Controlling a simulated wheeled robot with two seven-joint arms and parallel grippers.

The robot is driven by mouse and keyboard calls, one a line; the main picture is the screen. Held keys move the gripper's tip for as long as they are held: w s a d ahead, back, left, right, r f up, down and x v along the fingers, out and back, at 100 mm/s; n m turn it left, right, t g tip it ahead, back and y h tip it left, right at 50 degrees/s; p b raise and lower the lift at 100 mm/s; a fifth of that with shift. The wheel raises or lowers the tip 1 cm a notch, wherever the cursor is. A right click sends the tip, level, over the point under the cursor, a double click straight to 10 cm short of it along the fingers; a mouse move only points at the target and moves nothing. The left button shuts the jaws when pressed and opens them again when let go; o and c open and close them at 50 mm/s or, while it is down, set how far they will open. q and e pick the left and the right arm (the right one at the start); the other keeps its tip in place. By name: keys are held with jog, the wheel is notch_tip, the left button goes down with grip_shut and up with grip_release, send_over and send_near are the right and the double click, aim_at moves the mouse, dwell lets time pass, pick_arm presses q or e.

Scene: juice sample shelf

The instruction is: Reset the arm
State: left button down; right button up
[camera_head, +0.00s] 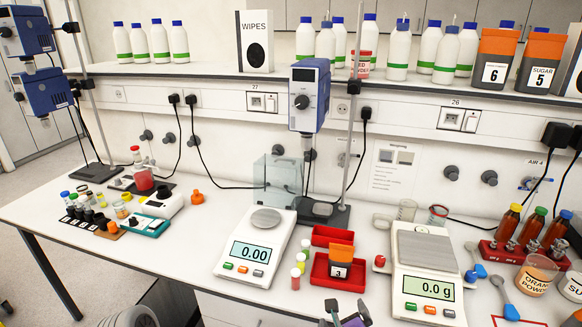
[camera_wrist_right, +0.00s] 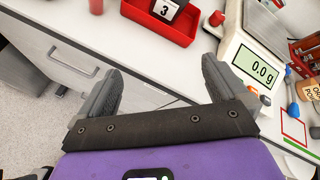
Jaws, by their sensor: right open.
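My right gripper (camera_head: 347,312) shows at the bottom edge of the head view, in front of the bench near the red trays. In the right wrist view my right gripper (camera_wrist_right: 160,85) has its two grey fingers wide apart with nothing between them. Below the fingers are the drawer fronts of the bench. The gripper is apart from the red tray (camera_wrist_right: 183,32) and the balance reading 0.0 g (camera_wrist_right: 262,71). My left gripper is not in view.
The bench holds a balance reading 0.00 (camera_head: 249,251), another balance (camera_head: 428,287), a red tray (camera_head: 320,270) with an orange container labelled 3 (camera_head: 341,262), small vials and a rack of juice bottles (camera_head: 530,229). White bottles stand on the shelf above. A drawer handle (camera_wrist_right: 72,66) faces the gripper.

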jog(key=s+f+n+g+y+b, duration=0.1)
jog(key=s+f+n+g+b, duration=0.15)
jog(key=f+n, duration=0.7)
jog(key=s+f+n+g+y+b, duration=0.1)
jog(key=s+f+n+g+y, duration=0.15)
jog(key=f+n, duration=0.7)
jog(key=s+a+f+n+g+y+b, duration=0.2)
jog(key=s+f+n+g, duration=0.4)
jog(key=s+f, duration=0.9)
notch_tip(320, 180, down, 3)
jog(key=n, duration=0.3)
jog(key=shift+a, duration=0.35)
jog(key=shift+f+y, duration=0.1)
jog(key=shift+y, duration=0.15)
